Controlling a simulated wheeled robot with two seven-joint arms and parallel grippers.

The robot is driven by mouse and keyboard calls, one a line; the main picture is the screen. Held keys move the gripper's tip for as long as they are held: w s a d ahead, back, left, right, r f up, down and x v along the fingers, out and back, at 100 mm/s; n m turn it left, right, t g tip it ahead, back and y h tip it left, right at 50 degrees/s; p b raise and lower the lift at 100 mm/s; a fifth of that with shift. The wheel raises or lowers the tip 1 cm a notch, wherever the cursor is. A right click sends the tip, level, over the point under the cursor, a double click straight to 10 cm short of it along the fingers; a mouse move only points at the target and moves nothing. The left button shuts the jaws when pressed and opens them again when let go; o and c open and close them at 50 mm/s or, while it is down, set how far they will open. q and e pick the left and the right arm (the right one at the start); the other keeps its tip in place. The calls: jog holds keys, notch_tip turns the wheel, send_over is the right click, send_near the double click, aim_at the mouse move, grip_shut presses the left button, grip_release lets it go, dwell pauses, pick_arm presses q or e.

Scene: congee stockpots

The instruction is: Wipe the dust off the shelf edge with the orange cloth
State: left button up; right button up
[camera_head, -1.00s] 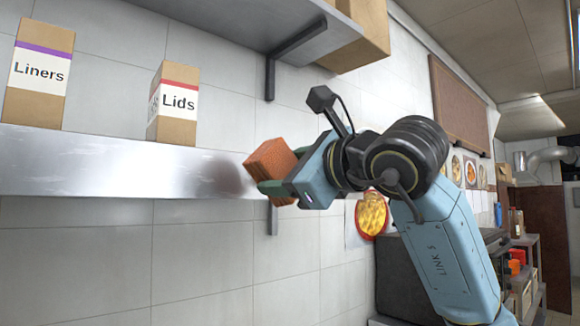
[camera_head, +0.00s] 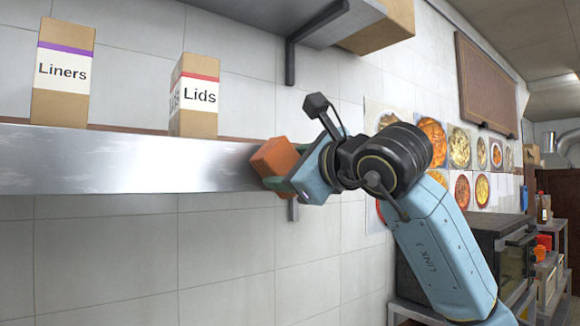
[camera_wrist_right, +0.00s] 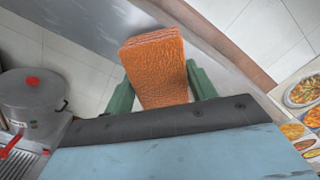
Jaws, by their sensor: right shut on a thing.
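My right gripper (camera_head: 280,180) is shut on the orange cloth (camera_head: 272,157), a thick folded block. It is at the right end of the metal shelf edge (camera_head: 130,165), and the cloth appears to be at the edge's face; I cannot tell for sure if it touches. In the right wrist view the cloth (camera_wrist_right: 153,62) sits between the green fingers, with the shelf edge (camera_wrist_right: 90,22) beyond it. The edge has faint pale streaks and spots near the middle and left, which may be dust. The left gripper is not in view.
A Liners box (camera_head: 62,75) and a Lids box (camera_head: 194,96) stand on the shelf. An upper shelf with a bracket (camera_head: 290,60) hangs above. A large stockpot (camera_wrist_right: 30,98) shows in the wrist view. Dark equipment (camera_head: 480,245) stands lower right.

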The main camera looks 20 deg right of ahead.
jog(key=shift+x, duration=0.95)
jog(key=shift+d, duration=0.15)
jog(key=shift+w+d, duration=0.3)
jog(key=shift+d, duration=0.55)
jog(key=shift+w+d, duration=0.25)
jog(key=shift+d, duration=0.65)
jog(key=shift+w+d, duration=1.2)
jog(key=shift+d, duration=1.65)
jog(key=shift+s+a+b, duration=0.6)
jog(key=shift+a, duration=1)
jog(key=shift+s+a+b, duration=0.55)
jog(key=shift+a+b, duration=0.1)
jog(key=shift+a, duration=0.95)
jog(key=shift+s+a+b, duration=0.6)
jog(key=shift+a, duration=0.95)
